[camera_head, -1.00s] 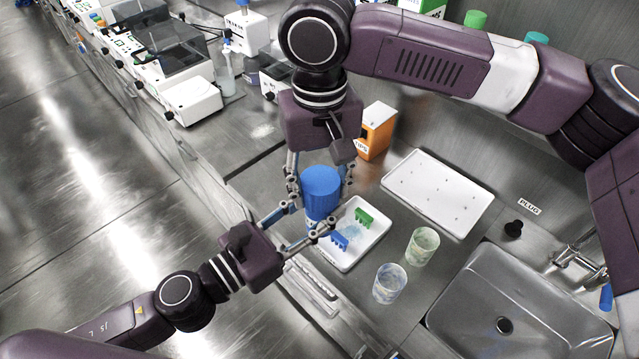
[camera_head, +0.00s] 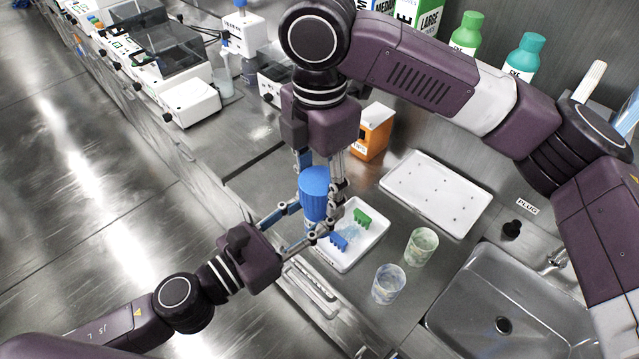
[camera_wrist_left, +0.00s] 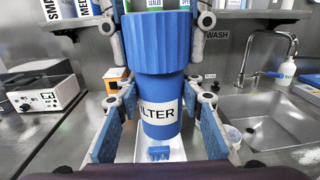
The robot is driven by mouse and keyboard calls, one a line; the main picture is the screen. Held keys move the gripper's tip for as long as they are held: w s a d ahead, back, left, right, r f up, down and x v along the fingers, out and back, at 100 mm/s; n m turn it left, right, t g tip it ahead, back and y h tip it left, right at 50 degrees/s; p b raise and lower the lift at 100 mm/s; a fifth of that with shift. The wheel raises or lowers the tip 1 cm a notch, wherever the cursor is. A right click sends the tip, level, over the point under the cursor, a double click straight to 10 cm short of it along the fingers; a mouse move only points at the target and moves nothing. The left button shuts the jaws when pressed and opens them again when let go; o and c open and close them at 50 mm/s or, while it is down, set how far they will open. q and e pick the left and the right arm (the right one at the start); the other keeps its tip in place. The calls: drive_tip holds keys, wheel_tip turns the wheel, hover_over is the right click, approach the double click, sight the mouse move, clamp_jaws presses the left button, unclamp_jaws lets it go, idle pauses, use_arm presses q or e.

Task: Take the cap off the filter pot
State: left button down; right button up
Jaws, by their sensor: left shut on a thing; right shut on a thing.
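The filter pot (camera_head: 313,210) is a blue pot with a white label reading "ILTER" in the left wrist view (camera_wrist_left: 159,112). Its wide ribbed blue cap (camera_head: 315,180) sits on top, upright, and also shows in the left wrist view (camera_wrist_left: 158,42). My right gripper (camera_head: 320,178) comes from above and is shut on the cap, with fingers on either side. My left gripper (camera_head: 303,226) comes from the lower left and is shut on the pot's body below the cap. Whether there is a gap under the cap cannot be told.
A white tray (camera_head: 376,236) with blue and green clips lies just behind the pot. Two cups (camera_head: 388,284) stand to its right, near the sink (camera_head: 455,318). An orange and white box (camera_head: 372,132) and a flat white tray (camera_head: 437,165) are behind.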

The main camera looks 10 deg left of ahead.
use_arm(q)
drive_tip(key=shift+s+d+r, duration=0.1)
drive_tip(key=shift+s, duration=0.05)
use_arm(e)
drive_tip(key=n, duration=0.5)
drive_tip(key=shift+w+n, duration=0.15)
drive_tip(key=shift+n, duration=0.25)
drive_tip(key=shift+r, duration=0.2)
drive_tip(key=shift+r, duration=0.95)
